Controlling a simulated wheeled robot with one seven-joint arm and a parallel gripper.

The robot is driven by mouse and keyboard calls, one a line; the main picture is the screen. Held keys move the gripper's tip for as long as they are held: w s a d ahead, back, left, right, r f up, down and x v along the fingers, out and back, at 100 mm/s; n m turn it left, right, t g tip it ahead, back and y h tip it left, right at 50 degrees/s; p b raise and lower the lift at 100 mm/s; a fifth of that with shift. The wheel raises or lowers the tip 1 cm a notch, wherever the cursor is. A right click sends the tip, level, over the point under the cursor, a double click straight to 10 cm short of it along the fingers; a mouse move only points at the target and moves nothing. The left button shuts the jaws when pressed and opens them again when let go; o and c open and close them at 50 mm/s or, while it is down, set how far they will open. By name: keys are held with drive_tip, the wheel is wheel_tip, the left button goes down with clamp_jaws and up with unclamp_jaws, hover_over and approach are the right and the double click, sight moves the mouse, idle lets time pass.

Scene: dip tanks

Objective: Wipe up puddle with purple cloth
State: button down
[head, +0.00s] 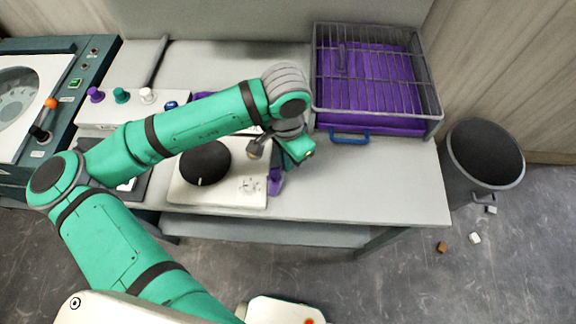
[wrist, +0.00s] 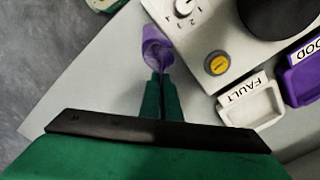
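A purple item (wrist: 156,50), which looks like the bunched cloth, is at the fingertips of my gripper (wrist: 160,82) in the wrist view. The fingers are close together, with purple between their tips. In the head view the purple item (head: 275,183) shows below my gripper, beside the right side of a white device and near the table's front edge. I cannot tell whether it touches the tabletop. No puddle can be made out in either view; my arm hides part of the table.
The white device (head: 242,192) has a black round top and a dial. A FAULT tray (wrist: 252,103) and a purple GOOD tray (wrist: 300,82) lie close by. A wire-covered purple tank (head: 338,123) stands back right. Tabletop right of my gripper is clear. A bin (head: 452,165) stands right.

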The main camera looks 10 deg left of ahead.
wheel_tip(320, 180, up, 7)
drive_tip(key=shift+s+r, duration=0.15)
drive_tip(key=shift+r, duration=0.05)
drive_tip(key=shift+r, duration=0.1)
idle(0.7)
